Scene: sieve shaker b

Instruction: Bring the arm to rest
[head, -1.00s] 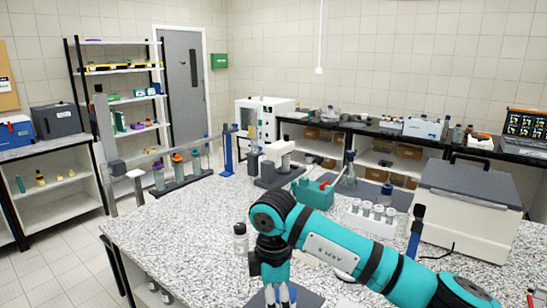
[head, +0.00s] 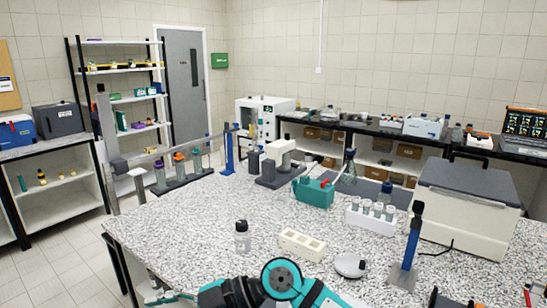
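My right arm (head: 282,280), teal with dark joints, shows at the bottom middle edge, low in front of the bench. Its gripper cannot be made out; the frame edge cuts off the lower part of the arm. A small teal and dark part (head: 168,297) shows at the bottom left, too cut off to identify. My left gripper is not seen. The speckled bench (head: 180,235) lies beyond the arm.
Near the arm stand a small bottle (head: 242,238), a cream block with holes (head: 302,244), a round silver dish (head: 350,266) and a blue-topped stand (head: 408,250). Farther back are a white tube rack (head: 370,222), a teal device (head: 314,192) and a large lidded box (head: 465,208).

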